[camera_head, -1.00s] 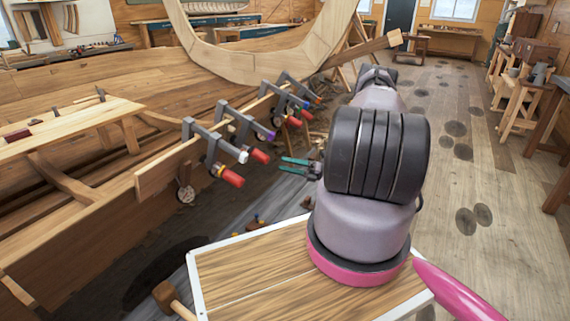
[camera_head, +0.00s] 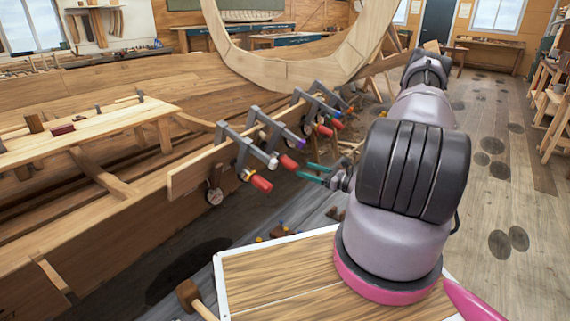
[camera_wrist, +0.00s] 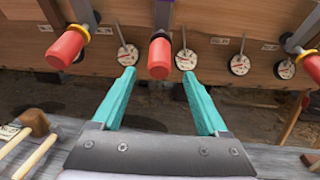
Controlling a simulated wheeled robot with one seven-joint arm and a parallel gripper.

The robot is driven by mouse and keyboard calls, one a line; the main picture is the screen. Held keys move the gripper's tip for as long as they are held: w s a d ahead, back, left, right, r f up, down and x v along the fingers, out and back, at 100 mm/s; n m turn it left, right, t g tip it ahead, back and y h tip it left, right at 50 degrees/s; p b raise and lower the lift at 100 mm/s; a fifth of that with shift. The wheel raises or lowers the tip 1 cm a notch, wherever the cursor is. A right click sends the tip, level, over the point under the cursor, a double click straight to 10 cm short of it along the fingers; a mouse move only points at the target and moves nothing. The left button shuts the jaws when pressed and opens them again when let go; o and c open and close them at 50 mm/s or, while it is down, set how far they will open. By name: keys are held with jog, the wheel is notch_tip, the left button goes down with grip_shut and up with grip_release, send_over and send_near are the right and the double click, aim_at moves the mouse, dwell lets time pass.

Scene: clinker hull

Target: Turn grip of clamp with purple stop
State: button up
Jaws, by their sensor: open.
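The clamp with the purple stop (camera_head: 300,143) is second from the near end of the row on the hull plank. Its red grip (camera_head: 289,162) hangs down at a tilt. My gripper (camera_head: 312,173) is open, with teal fingers pointing at this grip from the right. In the wrist view, a red grip (camera_wrist: 159,57) lies centred between and beyond the two open fingertips (camera_wrist: 159,75), seemingly the same one. No contact is visible. The purple stop is not clearly seen in the wrist view.
The nearest clamp has a white stop (camera_head: 272,160) and a red grip (camera_head: 261,184). Red grips flank the middle one at left (camera_wrist: 66,48) and right (camera_wrist: 313,66). Round white discs (camera_wrist: 127,54) hang on the planking. A white-edged wooden tabletop (camera_head: 280,275) stands below my arm.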

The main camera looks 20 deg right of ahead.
aim_at(285, 163)
jog(key=x, duration=1)
jog(key=shift+w+a, duration=0.2)
grip_shut()
